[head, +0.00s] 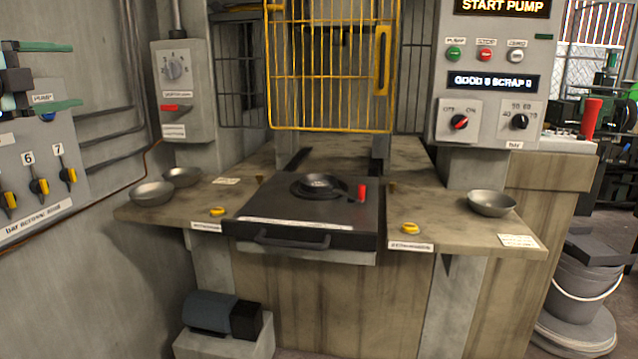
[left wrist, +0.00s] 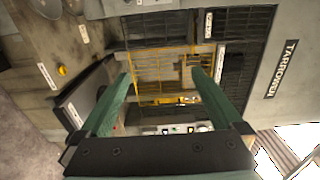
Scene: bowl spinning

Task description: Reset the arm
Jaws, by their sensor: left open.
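My left gripper (head: 77,75) is at the upper left of the head view, in front of the grey wall panel. Its two green fingers are spread apart with nothing between them. In the left wrist view the open fingers (left wrist: 160,72) reach toward the yellow mesh guard (left wrist: 158,68), well short of it. The gripper is apart from the bench and the bowls. My right gripper is not in view.
The bench (head: 430,205) holds metal bowls at left (head: 152,194) and right (head: 491,204). A black sliding plate (head: 255,208) with a red-handled part sits mid-bench under the raised yellow guard (head: 330,75). A switch panel (head: 50,150) stands close by my left gripper.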

